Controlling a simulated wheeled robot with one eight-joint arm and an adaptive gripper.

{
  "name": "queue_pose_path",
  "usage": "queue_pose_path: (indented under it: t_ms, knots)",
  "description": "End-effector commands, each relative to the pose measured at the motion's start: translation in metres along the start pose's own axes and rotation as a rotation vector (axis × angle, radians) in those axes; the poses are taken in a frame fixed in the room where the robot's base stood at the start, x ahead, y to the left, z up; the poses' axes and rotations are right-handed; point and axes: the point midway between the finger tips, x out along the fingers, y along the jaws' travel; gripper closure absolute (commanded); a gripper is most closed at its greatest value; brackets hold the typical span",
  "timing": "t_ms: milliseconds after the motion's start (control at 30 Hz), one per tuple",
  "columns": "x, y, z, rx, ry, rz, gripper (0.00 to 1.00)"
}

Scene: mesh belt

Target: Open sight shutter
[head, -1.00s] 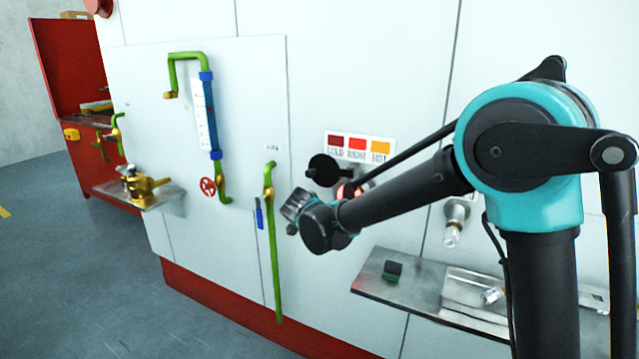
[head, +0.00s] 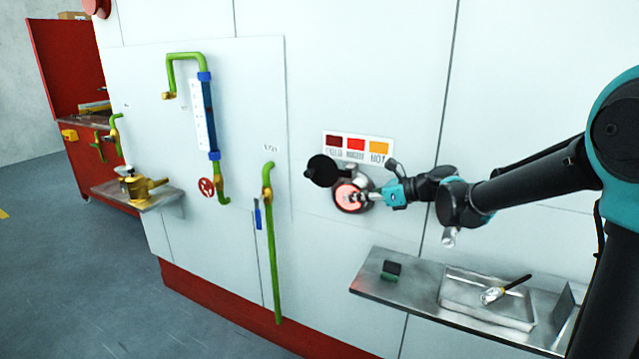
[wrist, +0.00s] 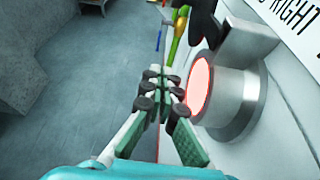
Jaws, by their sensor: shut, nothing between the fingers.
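The sight shutter is a black disc (head: 321,170) at the upper left of the round metal sight port (head: 364,180). The port's glass (head: 345,195) glows pinkish red and is largely uncovered. In the wrist view the glowing glass (wrist: 199,88) and its thick metal ring (wrist: 240,90) stand right of my gripper, with a black part (wrist: 205,20) above. My gripper (head: 357,198) is in front of the port in the head view, its fingers closed and empty. In the wrist view its fingertips (wrist: 163,84) meet. I cannot tell whether they touch the port.
A colour label strip (head: 358,148) is above the port. Below, a metal shelf (head: 415,300) holds a dark green block (head: 391,270) and a tray (head: 460,312) with a brush-like tool (head: 503,290). Green pipes (head: 270,240) run up the wall at left. Open floor lies left.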

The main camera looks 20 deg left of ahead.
Motion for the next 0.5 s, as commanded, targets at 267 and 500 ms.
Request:
queue_pose_path:
  t_ms: [267,500]
  knots:
    - [-0.002,-0.006,0.014,0.01,-0.066,-0.014,1.0]
    - [0.04,-0.006,0.016,0.01,-0.063,-0.011,1.0]
